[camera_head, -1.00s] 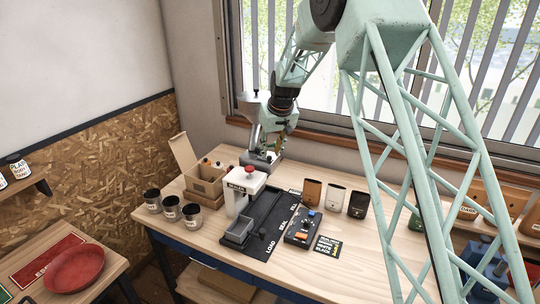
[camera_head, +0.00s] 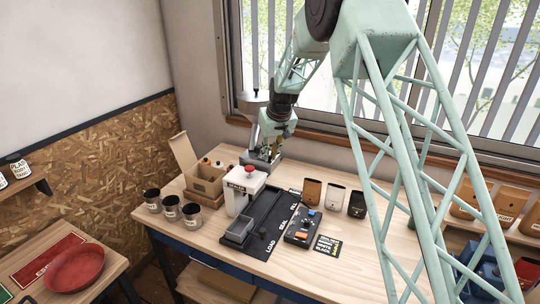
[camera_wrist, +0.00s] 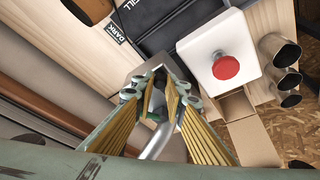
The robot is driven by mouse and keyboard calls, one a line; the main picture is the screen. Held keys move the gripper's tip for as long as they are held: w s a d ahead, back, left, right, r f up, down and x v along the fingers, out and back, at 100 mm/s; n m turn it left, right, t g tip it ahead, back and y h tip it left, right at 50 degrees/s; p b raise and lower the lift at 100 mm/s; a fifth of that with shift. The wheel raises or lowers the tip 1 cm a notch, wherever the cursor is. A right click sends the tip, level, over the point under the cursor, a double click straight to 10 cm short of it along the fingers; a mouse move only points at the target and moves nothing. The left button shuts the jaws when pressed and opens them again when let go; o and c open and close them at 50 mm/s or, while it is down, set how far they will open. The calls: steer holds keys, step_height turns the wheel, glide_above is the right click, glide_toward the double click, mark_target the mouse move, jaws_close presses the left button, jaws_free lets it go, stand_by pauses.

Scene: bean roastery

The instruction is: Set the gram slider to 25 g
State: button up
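My gripper (camera_head: 272,151) is over the grey base of a metal dispenser with a funnel (camera_head: 253,101) at the back of the bench. In the wrist view its yellow-padded fingers (camera_wrist: 158,80) are a little apart, with a narrow gap between their tips. A grey tube (camera_wrist: 160,142) and a small green part show between and below the fingers; I cannot tell whether they touch. No gram slider or scale can be clearly made out; the gripper hides part of the dispenser. A black control box (camera_head: 303,228) with blue and orange controls stands at the bench front.
A white unit with a red button (camera_head: 249,170) stands close, left of the gripper. A black tray strip (camera_head: 270,221), an open carton (camera_head: 205,180), several dark cups (camera_head: 171,207) and upright pouches (camera_head: 334,196) occupy the bench. The window wall is close behind.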

steer(key=shift+w+a, duration=0.35)
steer(key=shift+a, duration=0.45)
steer(key=shift+w+a, duration=0.3)
steer(key=shift+a, duration=0.55)
steer(key=shift+w+a, duration=0.35)
steer(key=shift+a, duration=0.45)
jaws_close()
steer(key=o, duration=0.8)
jaws_free()
steer(key=shift+a, duration=0.2)
steer(key=shift+d+r, duration=0.1)
steer(key=shift+s+r, duration=0.1)
steer(key=shift+r, duration=0.05)
steer(key=shift+v, duration=5.75)
